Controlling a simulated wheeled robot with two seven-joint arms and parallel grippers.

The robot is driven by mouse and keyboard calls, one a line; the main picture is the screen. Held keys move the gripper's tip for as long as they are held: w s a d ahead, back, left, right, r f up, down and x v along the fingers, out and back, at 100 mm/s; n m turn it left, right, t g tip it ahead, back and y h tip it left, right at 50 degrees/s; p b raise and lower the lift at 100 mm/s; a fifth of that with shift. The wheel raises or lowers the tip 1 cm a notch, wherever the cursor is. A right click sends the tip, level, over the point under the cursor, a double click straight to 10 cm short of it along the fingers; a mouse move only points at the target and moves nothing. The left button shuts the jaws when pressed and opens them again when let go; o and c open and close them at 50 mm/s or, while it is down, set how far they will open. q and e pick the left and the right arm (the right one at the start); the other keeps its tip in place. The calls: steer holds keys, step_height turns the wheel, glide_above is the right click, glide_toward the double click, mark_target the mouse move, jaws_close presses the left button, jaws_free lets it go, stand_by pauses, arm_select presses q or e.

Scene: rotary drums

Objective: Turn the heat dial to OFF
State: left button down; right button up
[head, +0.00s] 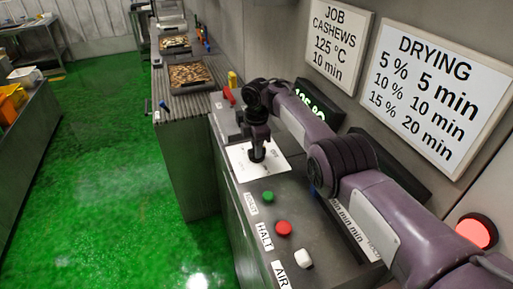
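The heat dial sits on a white square plate (276,168) on top of the grey control console. The plate carries small markings, too small to read surely. My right gripper (257,153) points down over the middle of this plate, at the dial. The gripper and wrist hide most of the dial, so its pointer and setting do not show. The fingers are dark and small, and I cannot tell whether they are shut on the dial or only around it. My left gripper is not in view.
On the console, a green button (267,196), a red button (284,228) and a white knob (303,259) stand nearer than the plate. A lit green display (311,104) is partly behind my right arm. A red lamp (477,231) glows at right. Trays of nuts (190,74) lie beyond.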

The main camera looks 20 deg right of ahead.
steer(key=o, duration=0.4)
step_height(320, 180, up, 8)
steer(key=shift+f+b, duration=0.1)
steer(key=shift+b, duration=0.45)
